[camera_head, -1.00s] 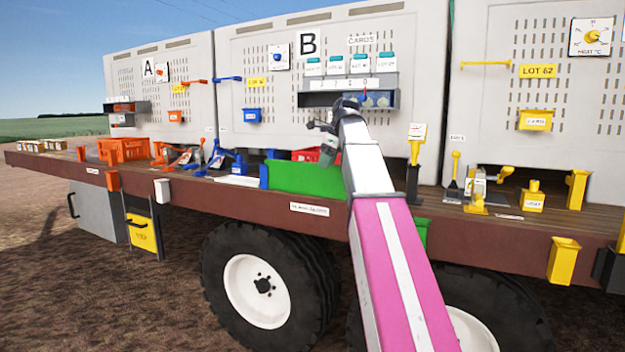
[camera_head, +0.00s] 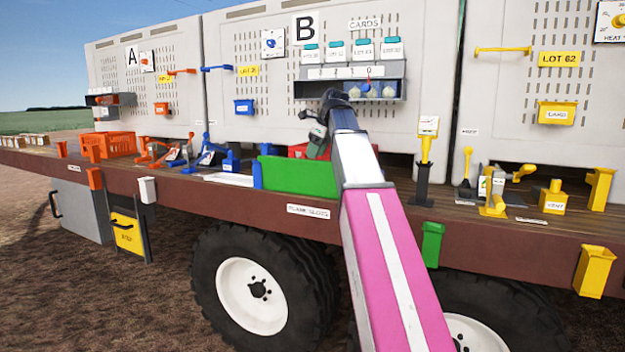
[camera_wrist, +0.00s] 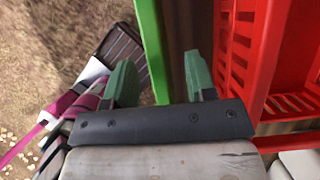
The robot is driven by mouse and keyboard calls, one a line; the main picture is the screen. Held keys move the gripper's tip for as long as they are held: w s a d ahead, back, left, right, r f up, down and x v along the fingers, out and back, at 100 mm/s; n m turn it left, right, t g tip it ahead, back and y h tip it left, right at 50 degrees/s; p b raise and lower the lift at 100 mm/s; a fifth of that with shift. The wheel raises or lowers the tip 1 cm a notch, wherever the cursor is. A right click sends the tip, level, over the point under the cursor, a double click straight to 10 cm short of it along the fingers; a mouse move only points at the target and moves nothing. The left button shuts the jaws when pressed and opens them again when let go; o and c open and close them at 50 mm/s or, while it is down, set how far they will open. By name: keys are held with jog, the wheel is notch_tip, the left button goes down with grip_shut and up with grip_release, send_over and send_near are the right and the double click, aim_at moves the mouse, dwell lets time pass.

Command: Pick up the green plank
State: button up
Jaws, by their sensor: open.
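The green plank (camera_head: 298,180) stands on edge along the front of the wagon deck, left of my arm. In the wrist view its green top edge (camera_wrist: 152,45) runs between the two pale green fingers of my gripper (camera_wrist: 160,78). The fingers are apart, one on each side of the plank, with gaps visible between them and it. In the head view my gripper (camera_head: 317,142) is just above and behind the plank's right part, partly hidden by my arm. I cannot tell exactly how deep the fingertips reach.
A red crate (camera_wrist: 244,60) lies just behind the plank. Blue levers (camera_head: 215,155) and a white sheet (camera_head: 228,180) are to the left. A black and yellow post (camera_head: 424,165) stands right of my arm. A green holder (camera_head: 432,244) hangs on the deck's front edge (camera_head: 240,205).

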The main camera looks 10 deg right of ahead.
aim_at(313, 178)
jog(key=x, duration=0.5)
jog(key=shift+s+f, duration=0.25)
jog(key=shift+s, duration=0.1)
jog(key=shift+c, duration=0.3)
grip_shut()
